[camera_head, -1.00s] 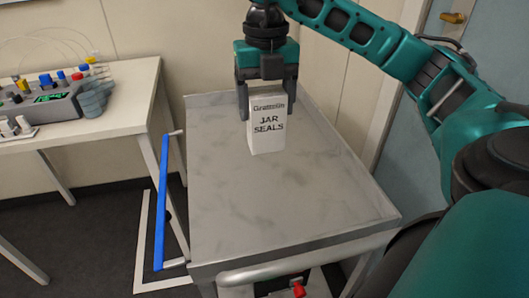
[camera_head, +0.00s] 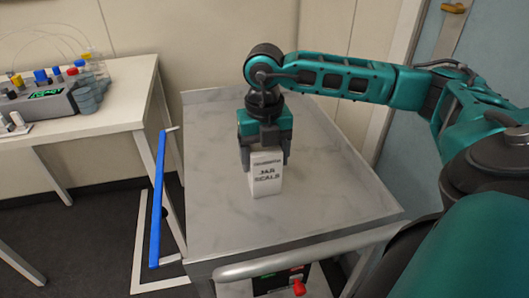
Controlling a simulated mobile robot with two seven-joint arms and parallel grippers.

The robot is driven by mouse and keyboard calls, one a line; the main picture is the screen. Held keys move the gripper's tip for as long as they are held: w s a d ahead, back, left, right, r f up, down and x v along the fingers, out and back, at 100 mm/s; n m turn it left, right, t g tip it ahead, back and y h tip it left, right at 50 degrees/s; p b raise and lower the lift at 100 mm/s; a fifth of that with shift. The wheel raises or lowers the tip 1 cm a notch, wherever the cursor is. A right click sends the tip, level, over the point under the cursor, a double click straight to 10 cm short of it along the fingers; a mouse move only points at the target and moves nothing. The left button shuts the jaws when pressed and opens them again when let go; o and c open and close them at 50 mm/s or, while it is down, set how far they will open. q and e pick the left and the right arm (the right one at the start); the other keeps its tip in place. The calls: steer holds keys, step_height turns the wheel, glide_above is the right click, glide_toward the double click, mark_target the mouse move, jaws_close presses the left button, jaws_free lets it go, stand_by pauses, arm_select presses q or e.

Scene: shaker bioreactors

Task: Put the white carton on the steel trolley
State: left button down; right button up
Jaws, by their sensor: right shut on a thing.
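The white carton (camera_head: 266,176), printed with dark lettering, is upright over the middle of the steel trolley's top (camera_head: 330,205). My right gripper (camera_head: 264,160) comes down from above and is shut on the carton's upper part, one finger on each side. The carton's lower end looks at or very close to the trolley top; I cannot tell for sure whether it touches. My left gripper is not in view.
A white bench (camera_head: 110,110) at the left carries a grey device (camera_head: 45,102) with coloured caps and bottles. The trolley top around the carton is clear.

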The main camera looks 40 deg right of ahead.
steer(key=o, duration=1.1)
steer(key=shift+f, duration=0.1)
step_height(320, 180, up, 12)
steer(key=shift+r+p, duration=0.15)
steer(key=shift+p, duration=0.7)
